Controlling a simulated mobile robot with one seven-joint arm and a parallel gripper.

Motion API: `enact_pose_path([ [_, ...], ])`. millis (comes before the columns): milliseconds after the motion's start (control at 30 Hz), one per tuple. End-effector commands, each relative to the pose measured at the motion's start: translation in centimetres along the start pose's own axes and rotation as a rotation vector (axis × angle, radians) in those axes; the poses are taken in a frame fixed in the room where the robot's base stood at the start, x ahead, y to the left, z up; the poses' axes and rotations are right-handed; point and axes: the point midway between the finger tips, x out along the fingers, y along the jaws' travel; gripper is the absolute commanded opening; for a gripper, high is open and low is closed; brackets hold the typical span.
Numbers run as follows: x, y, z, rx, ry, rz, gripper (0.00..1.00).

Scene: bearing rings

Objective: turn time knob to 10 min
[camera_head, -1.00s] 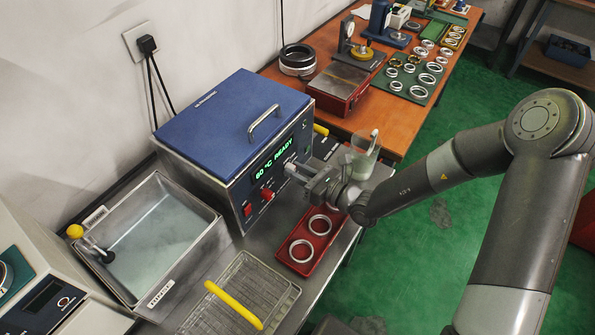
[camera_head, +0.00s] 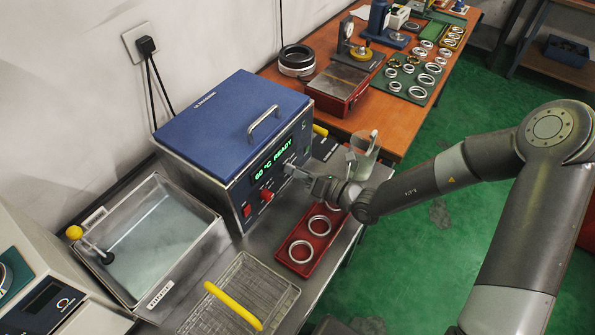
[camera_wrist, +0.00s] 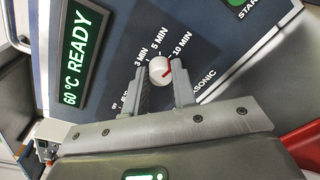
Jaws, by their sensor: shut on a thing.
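The time knob (camera_wrist: 159,70) is small, round and white with a red mark, on the dark front panel of the blue-lidded ultrasonic cleaner (camera_head: 232,120). In the wrist view, labels 3 MIN, 5 MIN and 10 MIN (camera_wrist: 181,43) fan around its upper side. The red mark shows on the knob's right part; I cannot tell exactly which label it lines up with. My gripper (camera_wrist: 161,76) has one finger on each side of the knob and is shut on it. In the head view my gripper (camera_head: 290,170) reaches the panel and hides the knob.
The green display (camera_head: 273,158) reads 60 °C READY. Below are a red tray (camera_head: 283,258) with rings and a wire basket (camera_head: 279,307).

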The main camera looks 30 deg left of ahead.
Motion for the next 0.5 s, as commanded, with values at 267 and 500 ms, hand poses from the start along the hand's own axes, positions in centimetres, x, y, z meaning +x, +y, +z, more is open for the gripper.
enact_pose_path([
  [267,-0.08,-0.14,-0.02,0.007,0.000,-0.004,0.02],
  [500,-0.07,-0.12,0.00,0.006,0.000,-0.003,0.34],
])
